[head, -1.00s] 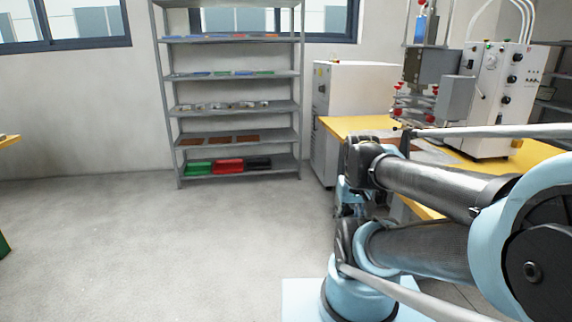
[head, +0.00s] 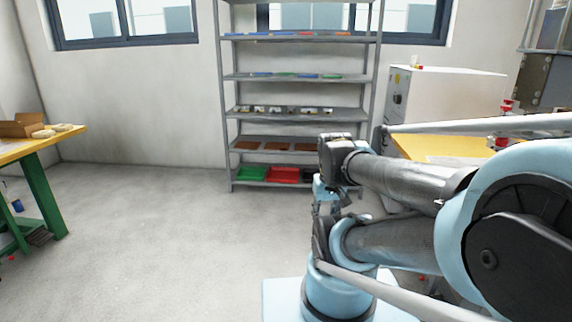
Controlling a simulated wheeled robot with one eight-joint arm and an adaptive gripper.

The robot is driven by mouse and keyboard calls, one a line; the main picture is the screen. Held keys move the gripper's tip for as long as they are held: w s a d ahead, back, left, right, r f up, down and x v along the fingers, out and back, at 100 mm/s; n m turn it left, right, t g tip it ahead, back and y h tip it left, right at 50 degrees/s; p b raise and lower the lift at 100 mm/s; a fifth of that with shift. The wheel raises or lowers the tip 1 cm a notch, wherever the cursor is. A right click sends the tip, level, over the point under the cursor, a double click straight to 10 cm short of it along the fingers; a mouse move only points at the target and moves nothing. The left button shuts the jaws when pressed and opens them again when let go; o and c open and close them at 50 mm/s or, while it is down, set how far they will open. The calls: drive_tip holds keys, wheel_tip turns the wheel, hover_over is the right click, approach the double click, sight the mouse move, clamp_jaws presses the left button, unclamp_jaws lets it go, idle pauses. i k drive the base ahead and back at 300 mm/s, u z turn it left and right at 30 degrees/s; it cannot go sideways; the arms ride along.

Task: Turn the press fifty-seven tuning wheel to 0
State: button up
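A grey and metal machine (head: 545,78), perhaps a press, is cut off by the right edge of the head view. Red knobs (head: 506,106) show at its lower left. No tuning wheel and no number can be made out on it, so I cannot tell whether it is press fifty-seven. My folded arm fills the lower right and hides much of the bench there.
A yellow-topped bench (head: 440,147) carries the machine. A white cabinet (head: 445,103) stands behind it. A grey shelf rack (head: 228,112) with bins stands at the back wall. A yellow and green workbench (head: 42,143) is at the left. Grey floor (head: 150,235) between is clear.

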sight(398, 98)
drive_tip(key=u, duration=0.05)
drive_tip(key=i, duration=2.25)
drive_tip(key=z, duration=0.4)
drive_tip(key=i, duration=0.55)
drive_tip(key=z, duration=0.15)
